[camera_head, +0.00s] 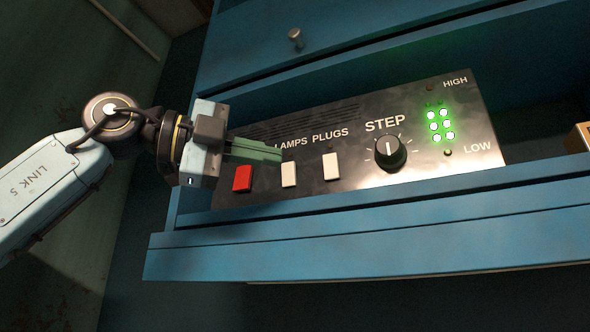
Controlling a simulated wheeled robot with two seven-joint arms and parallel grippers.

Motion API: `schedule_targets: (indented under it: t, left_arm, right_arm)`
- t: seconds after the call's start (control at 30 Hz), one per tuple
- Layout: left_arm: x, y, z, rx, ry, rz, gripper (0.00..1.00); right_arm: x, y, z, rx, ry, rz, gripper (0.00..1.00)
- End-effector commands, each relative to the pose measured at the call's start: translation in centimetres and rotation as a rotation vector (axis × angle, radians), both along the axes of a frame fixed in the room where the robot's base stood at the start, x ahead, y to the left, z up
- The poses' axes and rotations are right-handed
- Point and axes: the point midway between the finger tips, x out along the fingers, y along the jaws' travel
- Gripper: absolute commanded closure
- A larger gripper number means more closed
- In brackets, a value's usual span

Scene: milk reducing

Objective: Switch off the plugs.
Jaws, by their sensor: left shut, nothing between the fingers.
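A dark control panel (370,185) sits tilted in the picture inside a blue cabinet. The white plugs switch (331,166) is under the label PLUGS. A second white switch (289,174) is under LAMPS, and a red switch (242,179) is further left. My left gripper (281,157) is shut and empty, with its green fingertips in front of the panel, just above the lamps switch and left of the plugs switch. Its fingers cover the label over the red switch. I cannot tell whether the fingers touch the panel. My right gripper is not in view.
A STEP knob (390,153) stands out right of the plugs switch. Several green lights (440,125) glow between HIGH and LOW. A blue ledge (370,230) runs below the panel. A drawer with a round knob (295,36) is above. A box (580,137) shows at the right edge.

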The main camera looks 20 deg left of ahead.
Motion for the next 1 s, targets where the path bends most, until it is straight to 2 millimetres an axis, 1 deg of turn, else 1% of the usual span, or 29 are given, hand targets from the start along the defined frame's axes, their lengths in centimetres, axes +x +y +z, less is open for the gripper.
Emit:
schedule_targets:
  t: [0.03,0.1,0.27,1.0]
  left_arm:
    - [-0.6,0.7,-0.2,-0.001,-0.002,0.001,1.00]
    - [-1.1,1.4,-0.2,0.000,-0.003,0.000,1.00]
    - [-1.7,2.2,-0.2,0.000,-0.002,0.000,1.00]
    - [-1.8,2.3,-0.1,0.001,-0.002,-0.001,1.00]
  right_arm:
    - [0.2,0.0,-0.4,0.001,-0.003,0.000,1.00]
    - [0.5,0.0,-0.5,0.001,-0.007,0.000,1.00]
    - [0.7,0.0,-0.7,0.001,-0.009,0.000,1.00]
    - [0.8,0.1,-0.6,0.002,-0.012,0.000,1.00]
